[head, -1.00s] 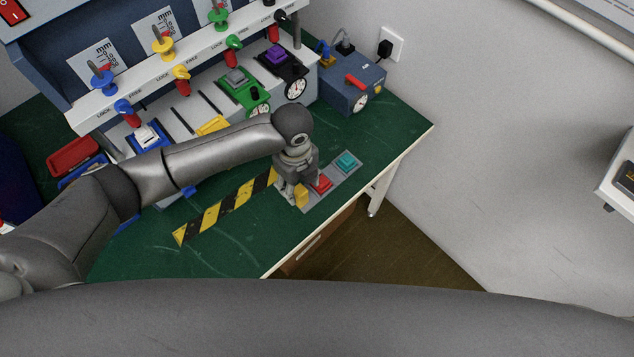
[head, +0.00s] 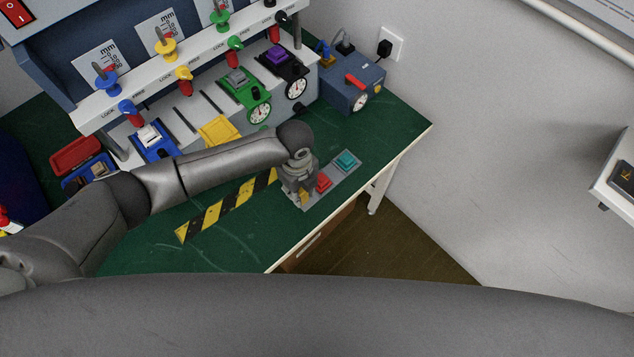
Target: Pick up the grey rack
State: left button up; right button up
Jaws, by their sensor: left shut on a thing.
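The grey rack (head: 334,176) lies near the front right edge of the green table, running from lower left to upper right. It carries a teal block (head: 345,161) at its far end, a red block (head: 323,183) in the middle and a yellow block (head: 305,196) at the near end, mostly hidden by my gripper. My left gripper (head: 301,194) points down at the near end of the rack and is shut on it. The fingertips are small and partly hidden, and I cannot tell whether the rack is clear of the table. My right gripper is not in view.
A yellow-black striped strip (head: 228,205) lies left of the rack on the green table (head: 400,128). A blue-grey box (head: 352,84) with a gauge sits at the back right. The table edge drops off close to the rack.

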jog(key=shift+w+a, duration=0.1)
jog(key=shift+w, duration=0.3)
pick_arm(q)
jog(key=shift+r, duration=0.1)
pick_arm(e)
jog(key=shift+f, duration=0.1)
pick_arm(q)
jog(key=shift+w+r+b, duration=0.1)
jog(key=shift+r+b, duration=0.25)
jog(key=shift+r, duration=0.2)
jog(key=s+d+r+b, duration=0.2)
jog(key=s+r, duration=0.9)
jog(key=s, duration=0.3)
jog(key=shift+r+b, duration=0.3)
jog(key=shift+r, duration=0.05)
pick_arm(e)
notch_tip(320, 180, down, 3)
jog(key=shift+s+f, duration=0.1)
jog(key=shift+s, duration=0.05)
pick_arm(q)
jog(key=shift+a, duration=0.1)
